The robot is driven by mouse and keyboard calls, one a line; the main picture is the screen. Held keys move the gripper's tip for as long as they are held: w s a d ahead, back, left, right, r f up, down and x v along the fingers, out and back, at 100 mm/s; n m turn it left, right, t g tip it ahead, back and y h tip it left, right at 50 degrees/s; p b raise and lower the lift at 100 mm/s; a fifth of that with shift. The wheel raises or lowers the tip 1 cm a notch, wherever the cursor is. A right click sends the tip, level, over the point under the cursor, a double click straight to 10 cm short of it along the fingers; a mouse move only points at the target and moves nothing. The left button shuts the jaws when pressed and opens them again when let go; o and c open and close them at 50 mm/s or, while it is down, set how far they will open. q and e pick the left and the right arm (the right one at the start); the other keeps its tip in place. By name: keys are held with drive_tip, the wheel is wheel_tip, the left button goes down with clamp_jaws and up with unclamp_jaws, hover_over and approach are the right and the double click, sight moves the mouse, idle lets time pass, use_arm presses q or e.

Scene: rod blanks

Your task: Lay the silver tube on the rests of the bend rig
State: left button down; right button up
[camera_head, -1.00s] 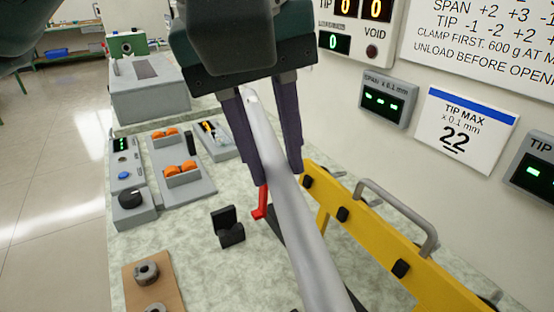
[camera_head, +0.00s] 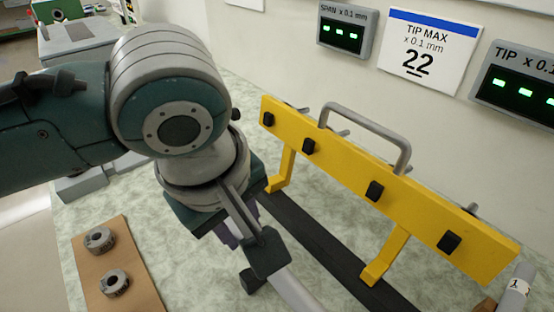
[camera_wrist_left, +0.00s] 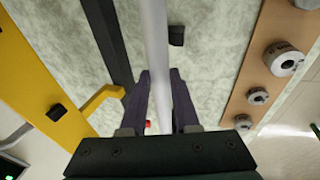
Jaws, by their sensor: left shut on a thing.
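The silver tube (camera_head: 292,290) runs from beneath my left wrist to the bottom edge in the head view. In the wrist view the tube (camera_wrist_left: 155,35) passes lengthwise between the two dark purple fingers of my left gripper (camera_wrist_left: 160,80), which is shut on it. In the head view my wrist hides most of the fingers and the tube's far part. The bend rig shows a yellow bar (camera_head: 350,170) with black pads and a dark base rail (camera_head: 315,235). A black block (camera_head: 252,281), perhaps a rest, stands beside the tube. Contact with it cannot be told. My right gripper is out of view.
A brown board (camera_head: 120,262) with grey ring weights lies at the left. A grey handle (camera_head: 370,130) stands up from the yellow bar. A labelled grey cylinder (camera_head: 517,288) is at the lower right. Display boxes (camera_head: 345,32) hang on the wall.

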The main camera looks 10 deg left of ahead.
use_arm(q)
drive_tip(key=shift+f+b, duration=0.55)
drive_tip(key=shift+f, duration=1.5)
drive_tip(key=shift+f, duration=0.15)
drive_tip(key=c, duration=0.6)
unclamp_jaws()
drive_tip(key=shift+c, duration=0.2)
drive_tip(key=p+v, duration=0.4)
drive_tip(key=v, duration=0.8)
drive_tip(key=s+d+m+h, duration=0.2)
drive_tip(key=s+m, duration=0.3)
drive_tip(key=m, duration=0.1)
drive_tip(key=s+a+f+m+y, duration=0.2)
drive_tip(key=s+a+m, duration=0.4)
drive_tip(key=s+a, duration=0.2)
drive_tip(key=shift+a+m, duration=0.3)
drive_tip(key=shift+a, duration=0.7)
